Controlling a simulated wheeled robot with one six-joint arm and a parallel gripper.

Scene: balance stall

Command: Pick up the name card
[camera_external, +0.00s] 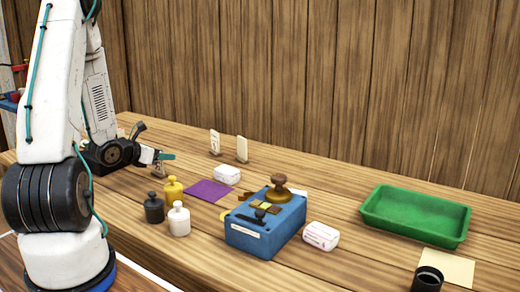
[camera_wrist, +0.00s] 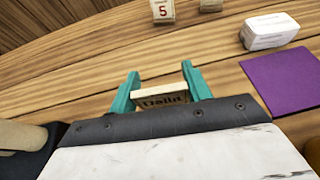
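The name card (camera_wrist: 163,100) is a small pale wooden piece with dark lettering, too small to read surely. In the wrist view it lies between the two teal fingertips of my gripper (camera_wrist: 161,80), spanning nearly the whole gap. No clear gap shows at its ends, but I cannot tell whether the fingers press on it. In the external view my gripper (camera_external: 163,157) is low over the left part of the table, and the card (camera_external: 159,171) shows just under the fingers. Its lower part is partly hidden.
A purple cloth (camera_external: 208,190), white box (camera_external: 227,175) and yellow weight (camera_external: 172,190) are nearby. Black (camera_external: 154,208) and white (camera_external: 179,220) weights stand in front. Two upright number cards (camera_external: 241,149) stand behind. A blue balance box (camera_external: 262,228) and green tray (camera_external: 415,214) are further right.

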